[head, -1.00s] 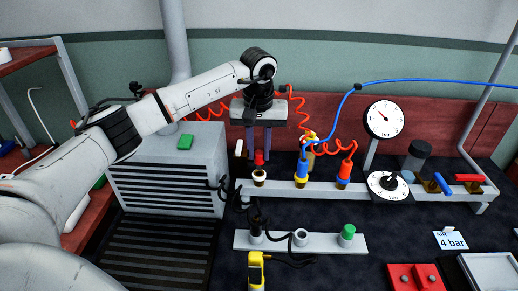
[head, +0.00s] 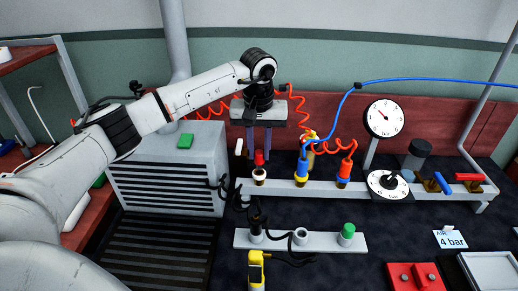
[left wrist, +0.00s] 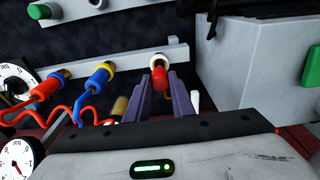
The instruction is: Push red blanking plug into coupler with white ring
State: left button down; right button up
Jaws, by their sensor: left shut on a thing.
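The red blanking plug (head: 259,157) stands upright at the coupler with white ring (head: 259,174), at the left part of the grey rail. The plug's lower end meets the ring, but I cannot tell how deep it sits. My left gripper (head: 259,150) points down from above, its purple fingers shut on the plug. In the left wrist view, the red plug (left wrist: 159,77) shows between the fingertips (left wrist: 160,82), against the white ring (left wrist: 157,59). My right gripper is not in view.
Couplers with a blue plug (head: 302,170) and a red plug (head: 344,170), each with a hose, stand to the right on the rail (head: 322,188). A grey box (head: 166,170) stands left. A lower rail (head: 325,243) bears a green cap (head: 348,231). A gauge (head: 385,119) stands behind.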

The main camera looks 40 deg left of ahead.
aim_at(259, 154)
pick_arm(q)
jog(key=shift+f+b, duration=0.95)
jog(key=shift+f, duration=0.9)
jog(key=c, duration=1.4)
grip_release()
jog(key=shift+c, duration=0.2)
jog(key=shift+r, duration=0.15)
notch_tip(259, 154, up, 10)
jog(key=s, duration=0.1)
jog(key=shift+d+b, duration=0.3)
jog(key=shift+b, duration=0.05)
jog(key=shift+s, duration=0.1)
